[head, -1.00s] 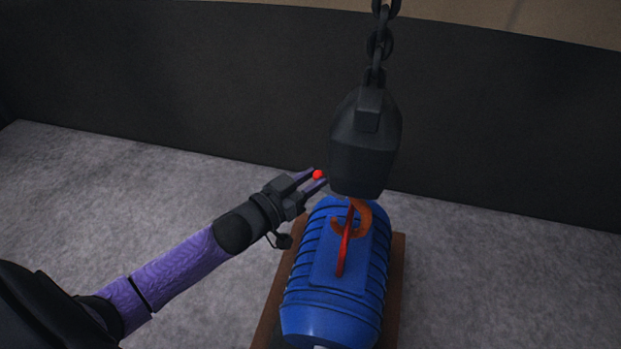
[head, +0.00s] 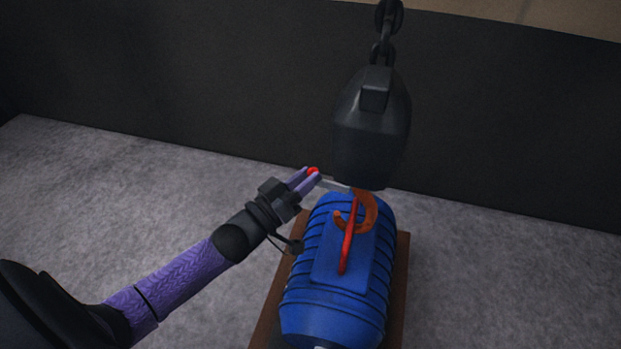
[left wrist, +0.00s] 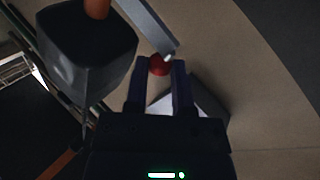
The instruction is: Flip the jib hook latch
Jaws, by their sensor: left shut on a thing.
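A dark hook block (head: 371,125) hangs on a chain, with an orange hook (head: 370,213) below it. The hook meets a red bar (head: 348,238) on top of a blue ribbed body (head: 300,285). A thin grey latch lever (head: 335,185) sticks out leftward from the block's underside and ends in a red knob (head: 313,170). My left gripper (head: 311,176) is shut on the knob, left of the block. In the left wrist view the red knob (left wrist: 158,66) sits between the fingertips at the end of the grey lever (left wrist: 150,28). My right gripper is not in view.
The chain (head: 385,35) rises from the block. The blue body rests on a brown base (head: 401,250) on a grey floor (head: 500,270). A dark wall (head: 200,80) stands behind. Floor left and right of the base is clear.

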